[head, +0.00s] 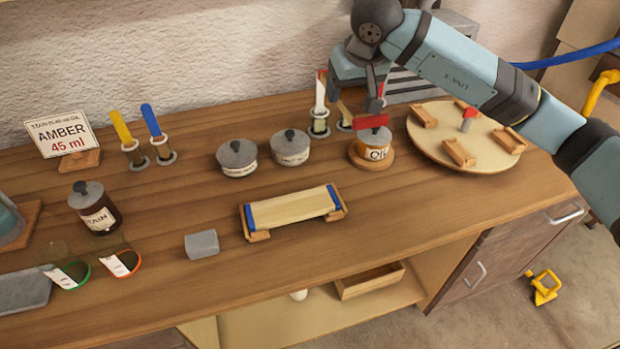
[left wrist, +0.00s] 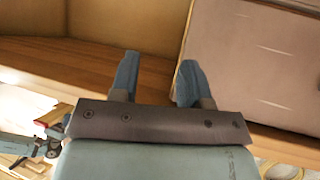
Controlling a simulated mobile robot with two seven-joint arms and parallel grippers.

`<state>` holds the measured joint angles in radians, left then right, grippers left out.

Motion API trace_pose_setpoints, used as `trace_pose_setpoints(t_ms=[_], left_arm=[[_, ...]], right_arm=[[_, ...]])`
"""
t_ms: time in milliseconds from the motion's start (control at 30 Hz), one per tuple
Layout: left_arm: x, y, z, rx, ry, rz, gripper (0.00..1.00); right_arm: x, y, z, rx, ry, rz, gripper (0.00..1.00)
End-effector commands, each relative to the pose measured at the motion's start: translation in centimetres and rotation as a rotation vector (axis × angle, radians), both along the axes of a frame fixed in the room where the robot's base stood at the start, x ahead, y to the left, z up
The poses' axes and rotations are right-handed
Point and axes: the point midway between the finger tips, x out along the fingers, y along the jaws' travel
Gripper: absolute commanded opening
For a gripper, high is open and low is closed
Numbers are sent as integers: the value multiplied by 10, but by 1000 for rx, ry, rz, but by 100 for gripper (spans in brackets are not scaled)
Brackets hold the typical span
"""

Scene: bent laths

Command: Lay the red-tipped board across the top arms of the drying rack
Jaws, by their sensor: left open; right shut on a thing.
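A board with blue ends (head: 290,207) lies across a small wooden cradle (head: 258,236) at the bench's front middle.
A round turntable (head: 440,140) with wooden blocks and a red knob (head: 468,114) stands at the right. Two lidded grey tins (head: 237,162), brushes in holders (head: 133,154), a dark STAIN jar (head: 97,218) and a grey block (head: 202,244) stand on the bench. The bench's front right is clear.

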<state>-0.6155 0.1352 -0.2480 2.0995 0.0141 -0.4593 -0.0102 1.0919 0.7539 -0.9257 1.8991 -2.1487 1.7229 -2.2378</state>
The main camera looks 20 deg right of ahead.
Motion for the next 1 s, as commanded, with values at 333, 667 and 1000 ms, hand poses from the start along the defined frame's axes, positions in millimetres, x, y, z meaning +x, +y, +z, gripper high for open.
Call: trace_pose_setpoints(t_ms=[333, 667, 1000], left_arm=[[4, -4, -47, -15, -12, -1, 43], [5, -5, -47, -24, -22, -3, 43], [6, -7, -47, -35, -37, -6, 43]], right_arm=[[20, -14, -28, 1, -3, 9, 42], [19, -15, -90, 1, 4, 10, 42], [19, -15, -172, 1, 2, 9, 42]])
